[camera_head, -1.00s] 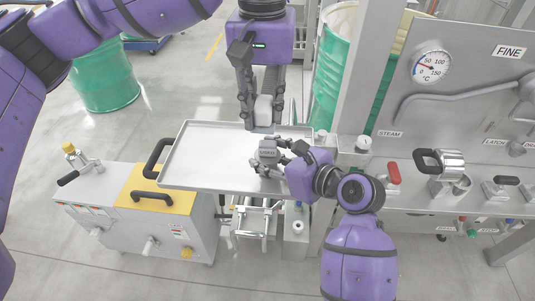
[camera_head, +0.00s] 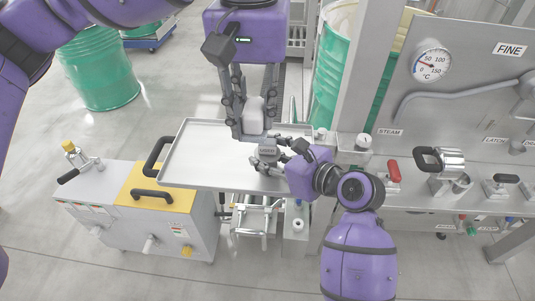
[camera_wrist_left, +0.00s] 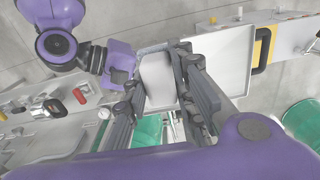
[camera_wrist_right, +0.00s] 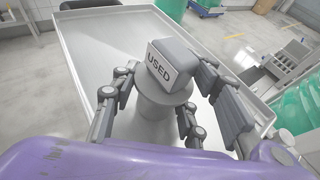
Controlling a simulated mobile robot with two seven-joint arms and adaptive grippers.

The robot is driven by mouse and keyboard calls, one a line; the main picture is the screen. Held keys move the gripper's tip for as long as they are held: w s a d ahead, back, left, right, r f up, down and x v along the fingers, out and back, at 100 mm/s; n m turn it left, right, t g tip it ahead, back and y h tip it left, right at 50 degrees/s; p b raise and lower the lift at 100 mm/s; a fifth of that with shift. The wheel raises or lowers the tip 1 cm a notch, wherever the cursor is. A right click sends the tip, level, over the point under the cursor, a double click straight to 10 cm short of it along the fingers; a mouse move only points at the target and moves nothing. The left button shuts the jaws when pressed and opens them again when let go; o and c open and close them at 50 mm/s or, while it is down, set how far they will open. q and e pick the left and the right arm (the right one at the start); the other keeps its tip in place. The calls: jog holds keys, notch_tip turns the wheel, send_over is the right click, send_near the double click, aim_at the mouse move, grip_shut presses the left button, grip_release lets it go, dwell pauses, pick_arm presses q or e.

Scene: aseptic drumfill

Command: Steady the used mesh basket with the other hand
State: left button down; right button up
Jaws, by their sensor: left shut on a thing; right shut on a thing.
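The used mesh basket (camera_head: 267,151) is a grey cylinder with a block on top marked "USED". It shows large in the right wrist view (camera_wrist_right: 163,72), over the tray. My right gripper (camera_head: 276,157) is shut on it from the right, with fingers on both sides of the cylinder. My left gripper (camera_head: 252,136) points down just behind the basket, its fingertips close to it. Its fingers are shut on a pale grey block (camera_wrist_left: 158,80). I cannot tell whether the block touches the basket. The fingers hide parts of both.
A shallow metal tray (camera_head: 205,150) lies under both grippers. A yellow-topped cabinet (camera_head: 150,194) with black handles stands at left. A panel with a gauge (camera_head: 432,66) and levers is at right. Green drums (camera_head: 98,72) stand behind.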

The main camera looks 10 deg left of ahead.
jog(key=o, duration=1.4)
jog(key=v, duration=1.2)
jog(key=shift+s, duration=0.1)
